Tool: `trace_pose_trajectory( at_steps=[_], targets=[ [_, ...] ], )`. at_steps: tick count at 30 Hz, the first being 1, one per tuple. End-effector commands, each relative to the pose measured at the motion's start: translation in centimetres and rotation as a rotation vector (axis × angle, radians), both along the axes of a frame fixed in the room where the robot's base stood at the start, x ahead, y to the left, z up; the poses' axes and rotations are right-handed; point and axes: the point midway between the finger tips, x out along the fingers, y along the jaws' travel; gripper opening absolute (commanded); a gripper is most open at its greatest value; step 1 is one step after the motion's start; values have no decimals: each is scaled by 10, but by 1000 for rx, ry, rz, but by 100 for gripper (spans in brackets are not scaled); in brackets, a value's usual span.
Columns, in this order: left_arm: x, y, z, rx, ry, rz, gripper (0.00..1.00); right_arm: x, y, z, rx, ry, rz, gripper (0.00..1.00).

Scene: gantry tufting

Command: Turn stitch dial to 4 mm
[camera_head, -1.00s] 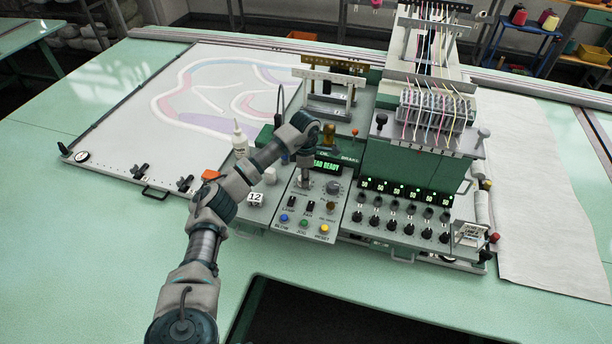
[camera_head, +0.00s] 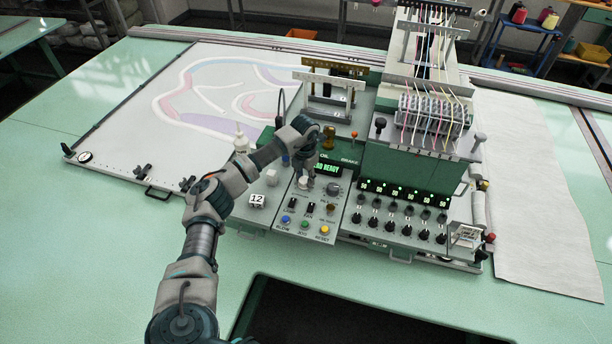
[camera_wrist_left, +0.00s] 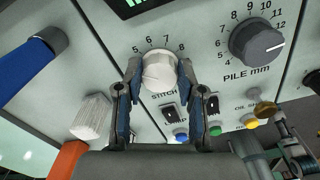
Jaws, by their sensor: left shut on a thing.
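The stitch dial is a ribbed white knob (camera_wrist_left: 158,72) with numbers 5 to 8 showing around its upper side and the word STITCH below it in the left wrist view. My left gripper (camera_wrist_left: 160,85) has one finger on each side of the knob and is shut on it. I cannot make out a pointer on the knob, and the fingers hide the lower numbers. In the head view my left gripper (camera_head: 305,179) is over the control panel and partly covers the dial.
The black PILE mm dial (camera_wrist_left: 257,42) is right of the stitch dial. Black switches (camera_wrist_left: 175,116) and coloured buttons (camera_wrist_left: 215,131) sit below it. Another white ribbed knob (camera_wrist_left: 92,116) and a blue handle (camera_wrist_left: 35,52) are to the left.

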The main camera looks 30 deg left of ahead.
Motion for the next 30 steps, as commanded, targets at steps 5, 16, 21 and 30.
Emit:
trace_pose_trajectory(
  at_steps=[5,16,21,30],
  targets=[
    [-3,1,-3,5,10,110,3,0,-2,4,-2,0,1,40],
    [-3,1,-5,4,12,223,3,1,-2,7,-3,-1,1,40],
    [-3,1,-5,4,13,232,3,1,-2,7,-3,-2,1,40],
    [-3,0,-6,4,15,231,40,1,-2,7,-2,-1,1,40]
  ],
)
